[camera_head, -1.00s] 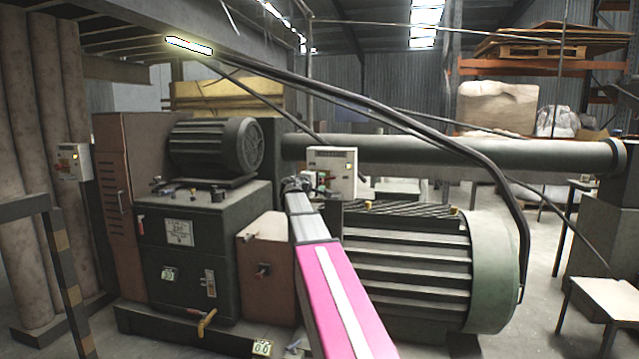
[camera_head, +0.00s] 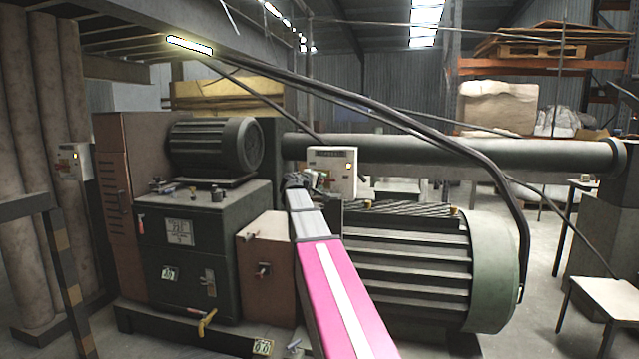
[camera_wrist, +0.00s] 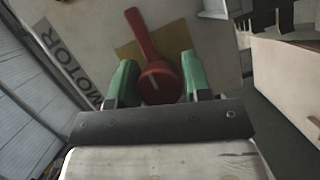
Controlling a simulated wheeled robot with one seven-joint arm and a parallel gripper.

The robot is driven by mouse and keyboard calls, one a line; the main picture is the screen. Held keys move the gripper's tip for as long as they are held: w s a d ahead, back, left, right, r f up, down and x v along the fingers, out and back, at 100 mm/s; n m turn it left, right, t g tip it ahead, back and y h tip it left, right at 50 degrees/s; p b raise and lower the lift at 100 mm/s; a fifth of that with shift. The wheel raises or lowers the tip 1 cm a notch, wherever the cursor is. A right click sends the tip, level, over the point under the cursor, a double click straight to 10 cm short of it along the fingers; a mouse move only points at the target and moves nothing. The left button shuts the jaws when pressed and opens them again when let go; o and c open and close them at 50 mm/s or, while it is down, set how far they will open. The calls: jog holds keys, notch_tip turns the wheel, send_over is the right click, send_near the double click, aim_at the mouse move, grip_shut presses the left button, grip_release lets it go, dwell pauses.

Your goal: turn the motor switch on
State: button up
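The motor switch (camera_wrist: 150,60) is a red rotary handle on a yellowish plate, on a pale panel with the label MOTOR (camera_wrist: 70,58) in the wrist view. Its round hub lies between the two green fingers of my gripper (camera_wrist: 155,80), and its lever points away from the gripper, up the picture. The fingers stand apart, one on each side of the hub; a gap shows beside them. In the head view my gripper (camera_head: 297,182) is small, at the left side of the white switch box (camera_head: 333,170). The switch itself is hard to make out there.
A large ribbed green motor (camera_head: 430,265) stands behind and right of my arm. A dark machine (camera_head: 190,250) with a smaller motor (camera_head: 215,147) stands to the left. A thick pipe (camera_head: 450,155) runs behind the box. Another switch box (camera_head: 72,162) is at the far left.

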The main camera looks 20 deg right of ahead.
jog(key=o, duration=0.3)
jog(key=v, duration=1)
jog(key=shift+s+a, duration=0.25)
jog(key=shift+a, duration=0.1)
jog(key=s+a+f+m+g+y, duration=0.1)
jog(key=s+f+y, duration=0.15)
jog(key=f, duration=0.65)
jog(key=s+a+f+g+y, duration=0.2)
jog(key=s+f, duration=0.2)
jog(key=f, duration=0.5)
jog(key=s+a+f+m+g+y, duration=0.1)
jog(key=s+f+y, duration=0.15)
jog(key=f, duration=0.65)
jog(key=s+a+f+m+g+y, duration=0.1)
jog(key=s+a+f+g+y, duration=0.1)
jog(key=s+a+f, duration=0.3)
jog(key=s+a+f+m+g+y, duration=0.1)
jog(key=s+a+f+g+y, duration=0.2)
jog(key=s+f, duration=1)
notch_tip(320, 180, down, 3)
jog(key=a+y, duration=0.2)
jog(key=a, duration=0.1)
jog(key=shift+s+f+g, duration=0.2)
jog(key=shift+s+g, duration=0.1)
jog(key=shift+s, duration=0.05)
